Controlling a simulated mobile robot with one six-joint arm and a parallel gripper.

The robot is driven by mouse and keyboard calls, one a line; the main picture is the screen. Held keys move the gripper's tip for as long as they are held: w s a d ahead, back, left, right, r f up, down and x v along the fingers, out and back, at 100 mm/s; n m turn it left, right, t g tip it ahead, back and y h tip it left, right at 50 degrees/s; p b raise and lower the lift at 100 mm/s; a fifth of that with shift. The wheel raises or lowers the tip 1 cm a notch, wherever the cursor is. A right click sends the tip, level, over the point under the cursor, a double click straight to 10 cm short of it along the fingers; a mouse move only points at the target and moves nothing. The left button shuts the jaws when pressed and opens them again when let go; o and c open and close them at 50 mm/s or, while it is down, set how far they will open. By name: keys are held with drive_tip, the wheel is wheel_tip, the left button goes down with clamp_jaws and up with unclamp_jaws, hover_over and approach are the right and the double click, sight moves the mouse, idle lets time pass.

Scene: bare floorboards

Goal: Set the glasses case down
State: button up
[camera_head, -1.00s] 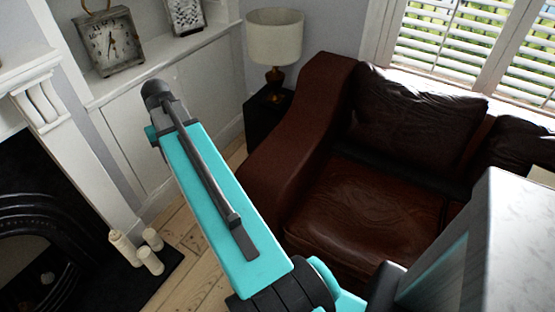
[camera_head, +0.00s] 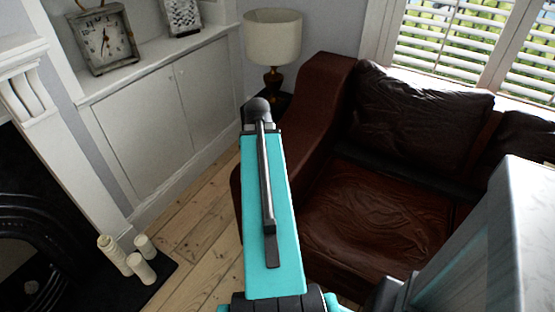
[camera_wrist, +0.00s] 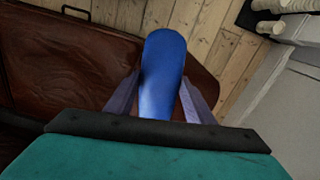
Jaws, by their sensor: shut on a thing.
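The glasses case (camera_wrist: 162,72) is blue, long and rounded at its far end. It shows in the wrist view, held between the two fingers of my gripper (camera_wrist: 161,92), which is shut on it. Behind it in that view are the brown leather sofa (camera_wrist: 70,65) and the floorboards. I cannot tell how high the case is above them. In the head view my arm hides the gripper and the case.
The sofa (camera_head: 365,225) fills the right of the head view. Bare floorboards (camera_head: 190,235) lie left of my arm. White candles (camera_head: 140,268) stand on the dark hearth at lower left. A lamp (camera_head: 272,40) and a clock (camera_head: 104,38) stand at the back.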

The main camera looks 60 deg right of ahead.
drive_tip(key=s, duration=0.1)
drive_tip(key=s+d+f+m, duration=0.1)
drive_tip(key=s+f+m+b, duration=0.1)
drive_tip(key=s, duration=0.1)
drive_tip(key=shift+d, duration=0.35)
drive_tip(key=shift+w, duration=0.1)
drive_tip(key=shift+w+d+f+p, duration=0.25)
drive_tip(key=shift+w+d, duration=1.4)
drive_tip(key=shift+d, duration=0.45)
drive_tip(key=shift+w+d+f+p, duration=0.25)
drive_tip(key=shift+w+d, duration=1.35)
drive_tip(key=shift+d, duration=0.45)
drive_tip(key=shift+w+d+f+p, duration=0.25)
drive_tip(key=shift+w+d, duration=1.4)
drive_tip(key=shift+d, duration=0.45)
drive_tip(key=shift+f, duration=0.1)
drive_tip(key=shift+f, duration=1.65)
drive_tip(key=shift+f, duration=0.15)
